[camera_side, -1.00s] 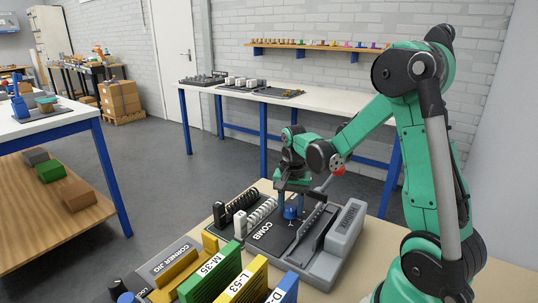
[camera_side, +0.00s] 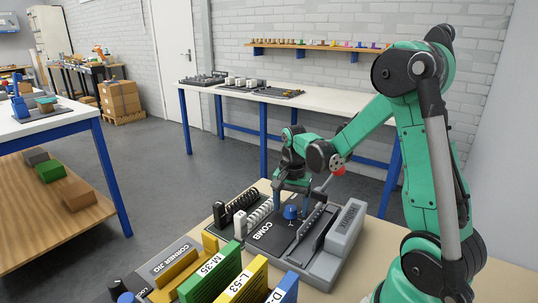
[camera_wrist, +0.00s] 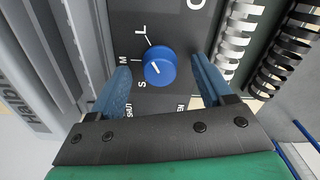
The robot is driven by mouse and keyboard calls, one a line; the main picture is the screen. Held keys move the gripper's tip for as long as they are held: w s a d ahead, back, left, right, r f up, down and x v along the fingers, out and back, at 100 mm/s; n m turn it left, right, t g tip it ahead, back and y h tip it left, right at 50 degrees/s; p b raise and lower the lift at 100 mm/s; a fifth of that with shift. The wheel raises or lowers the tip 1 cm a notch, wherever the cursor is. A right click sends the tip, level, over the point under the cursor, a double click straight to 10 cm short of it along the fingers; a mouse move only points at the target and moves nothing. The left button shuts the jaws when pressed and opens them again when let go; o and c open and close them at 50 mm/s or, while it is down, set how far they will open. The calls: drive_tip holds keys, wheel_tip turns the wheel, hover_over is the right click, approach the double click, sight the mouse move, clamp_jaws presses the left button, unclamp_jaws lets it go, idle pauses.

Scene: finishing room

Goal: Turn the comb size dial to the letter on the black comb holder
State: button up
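The blue comb size dial (camera_side: 290,212) sits on the dark plate marked COMB (camera_side: 262,231). In the wrist view the dial (camera_wrist: 160,66) has the letters S, M and L along its left side. Its short white mark slants, up-left to down-right; I cannot tell which end points. My gripper (camera_wrist: 162,68) is open, with one blue finger on each side of the dial and gaps between. In the side view my gripper (camera_side: 288,198) is right at the dial. Black combs (camera_wrist: 286,52) stand in a holder beside white ones; I cannot read a letter on their holder (camera_side: 222,214).
A grey binding unit (camera_side: 342,232) stands right of the dial. White combs (camera_side: 262,212) are close on the left. Green (camera_side: 212,276) and yellow (camera_side: 245,284) labelled blocks stand in front, beside the corner jig (camera_side: 168,262).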

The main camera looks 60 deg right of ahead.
sight(291, 208)
drive_tip(key=shift+r, duration=2.8)
drive_tip(key=s+a+r+n+t, duration=0.1)
drive_tip(key=a+r+n+t, duration=0.1)
drive_tip(key=a+n, duration=0.5)
drive_tip(key=a+r+n+t, duration=0.2)
drive_tip(key=a+n+t, duration=0.3)
drive_tip(key=a+n, duration=0.3)
drive_tip(key=shift+s+a+r, duration=0.15)
drive_tip(key=shift+s, duration=0.2)
